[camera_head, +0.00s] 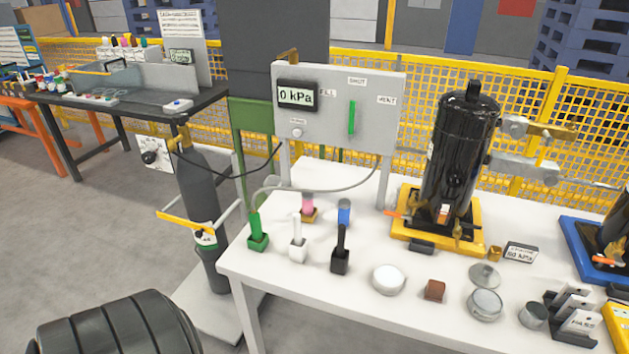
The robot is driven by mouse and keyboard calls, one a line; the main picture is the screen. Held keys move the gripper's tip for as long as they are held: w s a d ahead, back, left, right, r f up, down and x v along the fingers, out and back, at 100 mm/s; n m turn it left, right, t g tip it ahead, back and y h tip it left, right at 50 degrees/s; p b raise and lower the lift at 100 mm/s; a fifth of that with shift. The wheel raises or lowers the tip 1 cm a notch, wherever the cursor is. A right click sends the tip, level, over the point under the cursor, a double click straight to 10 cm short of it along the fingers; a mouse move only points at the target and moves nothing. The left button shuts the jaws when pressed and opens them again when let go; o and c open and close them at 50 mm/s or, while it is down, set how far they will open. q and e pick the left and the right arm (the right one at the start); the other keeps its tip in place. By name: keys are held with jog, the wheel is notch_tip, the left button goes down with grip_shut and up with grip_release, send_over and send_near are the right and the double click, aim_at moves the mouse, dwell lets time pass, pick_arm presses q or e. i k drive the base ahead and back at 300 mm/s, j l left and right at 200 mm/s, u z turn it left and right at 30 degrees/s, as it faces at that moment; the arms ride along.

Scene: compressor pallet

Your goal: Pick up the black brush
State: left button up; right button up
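The black brush (341,237) stands upright in a small black block-shaped holder (340,262) near the front left part of the white table (262,270). Its handle points up, and its lower end is hidden in the holder. A white brush (297,228) in a white holder stands to its left, and a green brush (255,226) in a green holder stands farther left. A blue one (344,210) and a pink one (308,203) stand behind it.
A white round dish (388,279) and a brown block (434,290) lie right of the black brush. The black compressor (460,150) stands on a yellow base behind right. A grey panel (330,130) rises at the back. A gas cylinder (203,200) stands left of the table.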

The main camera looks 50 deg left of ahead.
aim_at(341, 228)
jog(key=u, duration=1.25)
